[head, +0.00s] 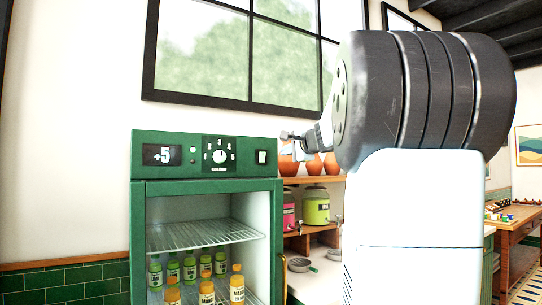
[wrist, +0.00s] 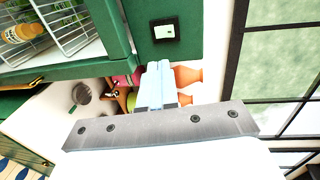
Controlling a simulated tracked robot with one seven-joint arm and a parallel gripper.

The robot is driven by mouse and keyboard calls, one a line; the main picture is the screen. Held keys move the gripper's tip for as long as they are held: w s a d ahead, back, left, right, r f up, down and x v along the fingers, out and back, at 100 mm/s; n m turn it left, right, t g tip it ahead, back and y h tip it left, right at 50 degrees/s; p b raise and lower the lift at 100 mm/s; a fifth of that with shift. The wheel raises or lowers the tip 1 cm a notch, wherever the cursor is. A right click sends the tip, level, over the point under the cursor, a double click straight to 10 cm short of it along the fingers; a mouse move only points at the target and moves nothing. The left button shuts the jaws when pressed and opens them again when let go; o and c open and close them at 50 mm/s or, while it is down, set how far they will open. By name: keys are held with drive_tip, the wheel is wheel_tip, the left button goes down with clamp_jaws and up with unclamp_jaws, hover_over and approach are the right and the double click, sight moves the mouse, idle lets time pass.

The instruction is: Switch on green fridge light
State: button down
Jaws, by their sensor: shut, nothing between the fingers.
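The green fridge (head: 155,215) stands at the left in the head view, with bottles on its wire shelves. Its top panel carries a +5 display, a numbered dial (head: 219,156) and a white rocker switch in a black frame (head: 262,157). The switch also shows at the top of the wrist view (wrist: 165,31). My gripper (head: 287,135) is shut and empty. In the head view it is right of the switch and slightly higher; in the wrist view its fingertips (wrist: 158,66) point toward the switch, apart from it. Whether the fridge light is lit is unclear.
Behind my gripper, a wooden shelf (head: 318,180) holds terracotta pots, with pink and lime-green dispensers (head: 316,210) below. A dark-framed window (head: 245,50) is above the fridge. A wooden table (head: 517,232) stands far right.

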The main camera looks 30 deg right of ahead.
approach(262, 156)
drive_tip(key=w, duration=0.2)
drive_tip(key=w+f, duration=0.1)
drive_tip(key=w, duration=0.2)
drive_tip(key=shift+f, duration=0.1)
drive_tip(key=shift+w, duration=0.7)
